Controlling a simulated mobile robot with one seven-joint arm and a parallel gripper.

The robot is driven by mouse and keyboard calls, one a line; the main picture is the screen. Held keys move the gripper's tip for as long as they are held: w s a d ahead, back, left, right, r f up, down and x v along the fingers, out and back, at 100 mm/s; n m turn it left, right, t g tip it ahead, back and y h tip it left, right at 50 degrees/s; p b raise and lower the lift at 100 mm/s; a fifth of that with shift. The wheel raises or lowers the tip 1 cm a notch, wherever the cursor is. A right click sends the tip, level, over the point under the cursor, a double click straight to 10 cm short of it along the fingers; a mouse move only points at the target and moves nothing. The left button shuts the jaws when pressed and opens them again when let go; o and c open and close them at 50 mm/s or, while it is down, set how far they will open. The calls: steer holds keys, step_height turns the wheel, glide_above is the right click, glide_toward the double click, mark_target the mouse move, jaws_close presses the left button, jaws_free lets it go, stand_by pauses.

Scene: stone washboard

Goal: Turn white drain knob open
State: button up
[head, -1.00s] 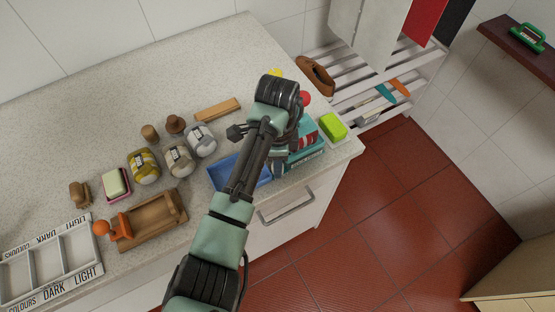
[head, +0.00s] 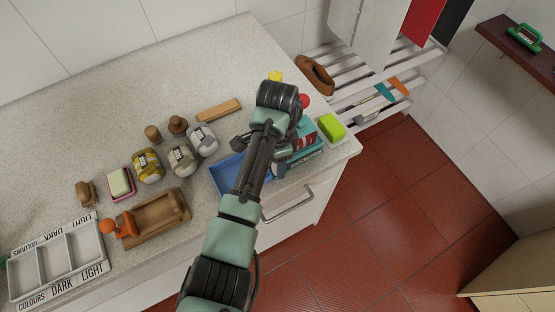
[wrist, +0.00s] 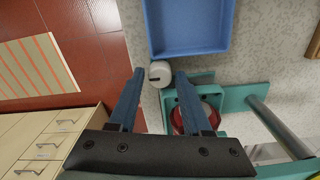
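In the wrist view, the white drain knob (wrist: 160,73) is a small round white cylinder with a dark mark on its face. It sits by the near edge of the blue basin (wrist: 189,48). My gripper (wrist: 158,80) is open, with its two blue fingers on either side of the knob. The knob shows between the fingertips, with a gap visible at each side; how far it lies beyond the tips is hard to tell. In the head view, my arm covers the knob and the gripper; the blue basin (head: 226,174) shows left of the arm.
A teal frame (wrist: 236,98) with a red round part (wrist: 206,112) lies close to my right finger. On the counter (head: 75,135) are several yarn balls (head: 181,160), a wooden holder (head: 154,219), a sorting tray (head: 24,267) and a lime block (head: 331,127).

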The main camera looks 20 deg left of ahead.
step_height(320, 180, up, 13)
steer(key=p, duration=0.3)
stand_by(0.8)
